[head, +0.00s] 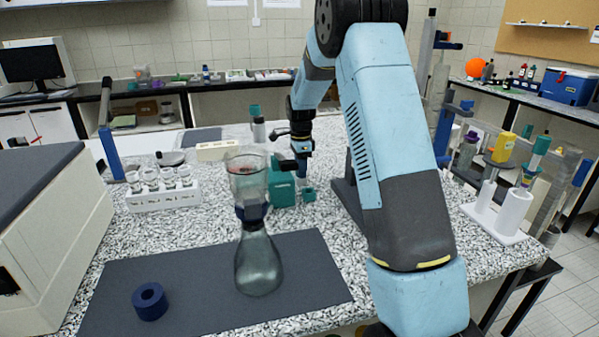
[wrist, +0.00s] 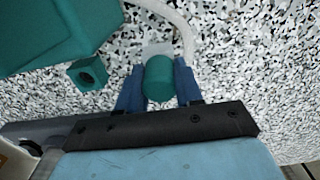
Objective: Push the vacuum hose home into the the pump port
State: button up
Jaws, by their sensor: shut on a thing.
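My gripper (wrist: 159,72) points down over the speckled bench, its two blue fingers shut on the teal cylindrical end of the vacuum hose (wrist: 160,80). The pale, translucent hose tube (wrist: 185,30) curves away above it in the wrist view. The teal pump (wrist: 45,30) stands at the upper left there, with the small teal pump port (wrist: 90,72), a block with a dark hole, at its side. The held end is to the right of the port and apart from it. In the head view, the pump (head: 283,188) and port (head: 309,195) show beside my gripper; the held end is not clear there.
A glass flask with a funnel (head: 258,265) stands on the dark mat (head: 205,275), left of my arm. A blue ring (head: 150,302) lies on the mat. A rack of cups (head: 163,197) is farther left. Speckled bench right of the held end is clear.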

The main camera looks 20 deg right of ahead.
jog(key=shift+r, duration=0.1)
grip_shut()
jog(key=shift+r, duration=2.9)
jog(key=shift+r, duration=0.1)
jog(key=shift+r, duration=1.45)
jog(key=s+f, duration=0.2)
jog(key=s, duration=0.8)
jog(key=shift+f, duration=0.15)
jog(key=shift+f, duration=2.8)
